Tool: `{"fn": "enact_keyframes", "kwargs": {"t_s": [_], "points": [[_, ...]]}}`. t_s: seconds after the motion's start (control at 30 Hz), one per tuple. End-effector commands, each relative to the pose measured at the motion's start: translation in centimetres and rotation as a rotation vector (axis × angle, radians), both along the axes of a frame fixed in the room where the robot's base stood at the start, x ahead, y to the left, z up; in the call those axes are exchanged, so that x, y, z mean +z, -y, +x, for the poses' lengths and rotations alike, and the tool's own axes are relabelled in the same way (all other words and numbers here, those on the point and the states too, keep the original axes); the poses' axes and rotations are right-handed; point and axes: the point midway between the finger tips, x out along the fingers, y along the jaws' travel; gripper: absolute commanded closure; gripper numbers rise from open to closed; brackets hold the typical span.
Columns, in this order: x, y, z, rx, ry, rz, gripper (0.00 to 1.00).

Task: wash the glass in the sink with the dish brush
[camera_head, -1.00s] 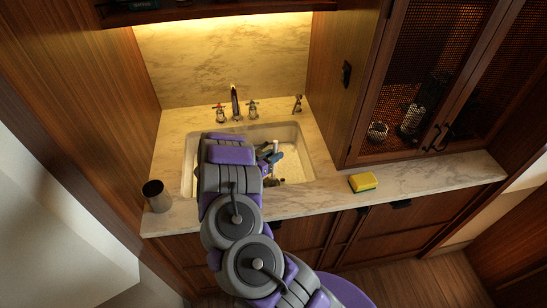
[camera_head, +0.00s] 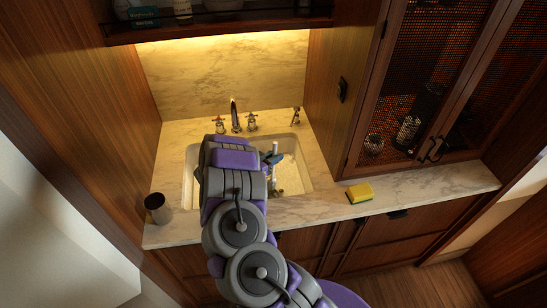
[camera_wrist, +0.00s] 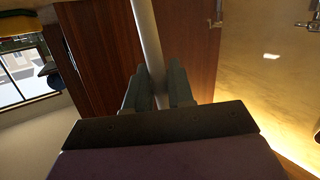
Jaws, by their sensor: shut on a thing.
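My gripper (camera_head: 273,158) is over the right part of the sink (camera_head: 308,182), partly hidden behind my arm. In the wrist view my gripper (camera_wrist: 160,88) is shut on a pale, slim rod, the dish brush's handle (camera_wrist: 148,40). The top of the brush handle (camera_head: 275,147) stands above the fingers, nearly upright, in the head view. The brush head is not clear; a small pale shape shows below the gripper in the basin. I cannot make out a glass in the sink; my arm hides its left and middle. A dark, shiny tumbler (camera_head: 157,208) stands on the counter's left front corner.
The faucet (camera_head: 235,113) with two cross handles stands behind the sink. A mesh-door cabinet (camera_head: 415,90) rises at the right, and a shelf (camera_head: 215,22) hangs above. The right counter is mostly clear.

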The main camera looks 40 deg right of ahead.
Motion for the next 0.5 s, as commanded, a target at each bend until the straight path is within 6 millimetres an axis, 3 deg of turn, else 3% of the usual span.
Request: {"fn": "enact_keyframes", "kwargs": {"t_s": [0.3, 0.5], "points": [[0.1, 0.0, 0.0, 0.000, 0.000, 0.000, 1.00], [1.5, 0.0, 0.0, -0.001, 0.003, 0.000, 1.00]]}}
